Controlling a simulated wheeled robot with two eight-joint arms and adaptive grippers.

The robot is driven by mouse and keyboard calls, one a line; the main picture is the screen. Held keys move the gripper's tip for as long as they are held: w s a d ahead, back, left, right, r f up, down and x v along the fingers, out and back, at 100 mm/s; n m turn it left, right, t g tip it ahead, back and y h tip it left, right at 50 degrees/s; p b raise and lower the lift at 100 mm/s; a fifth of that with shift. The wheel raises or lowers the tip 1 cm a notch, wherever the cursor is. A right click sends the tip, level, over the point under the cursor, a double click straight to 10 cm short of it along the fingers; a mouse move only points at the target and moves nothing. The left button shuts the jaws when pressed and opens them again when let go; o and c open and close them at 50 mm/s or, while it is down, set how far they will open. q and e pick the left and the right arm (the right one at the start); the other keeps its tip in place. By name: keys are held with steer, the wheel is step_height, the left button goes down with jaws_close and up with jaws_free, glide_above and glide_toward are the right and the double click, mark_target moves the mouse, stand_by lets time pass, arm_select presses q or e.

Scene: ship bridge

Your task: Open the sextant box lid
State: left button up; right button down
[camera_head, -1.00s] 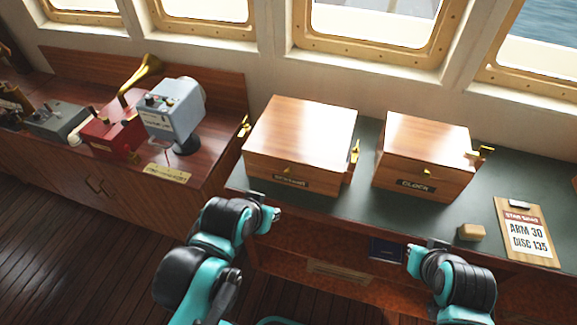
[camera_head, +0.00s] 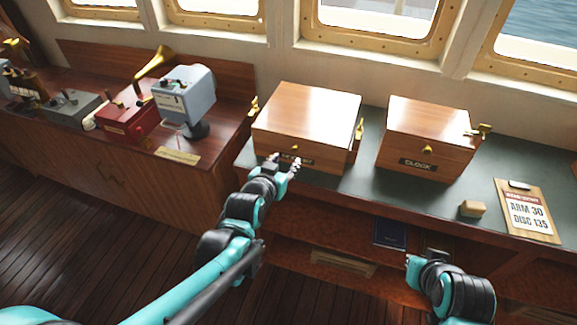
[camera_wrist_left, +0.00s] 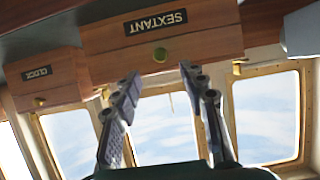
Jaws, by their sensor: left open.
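The sextant box (camera_head: 308,112) is a closed wooden box on the counter, with a glossy lid, a small brass knob (camera_head: 295,148) and a label on its front. My left gripper (camera_head: 283,162) is open and empty just in front of the box's front face, partly covering the label. In the left wrist view, the box front (camera_wrist_left: 205,40) shows upside down with its SEXTANT label and knob ahead of the two spread fingers (camera_wrist_left: 158,82). The fingers appear apart from the knob.
A similar closed clock box (camera_head: 425,135) stands to the right. A small tan block (camera_head: 472,209) and a clipboard (camera_head: 527,210) lie further right. A grey device (camera_head: 184,98) and a red box with a brass horn (camera_head: 127,120) stand left. Bare green counter (camera_head: 365,180) lies between.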

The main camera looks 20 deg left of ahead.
mark_target(294, 150)
arm_select(q)
steer(key=b+x, duration=0.3)
steer(key=x, duration=0.4)
steer(key=shift+w+f, duration=0.2)
steer(key=shift+w, duration=0.3)
steer(key=shift+c, duration=0.3)
steer(key=shift+r, duration=0.1)
jaws_close()
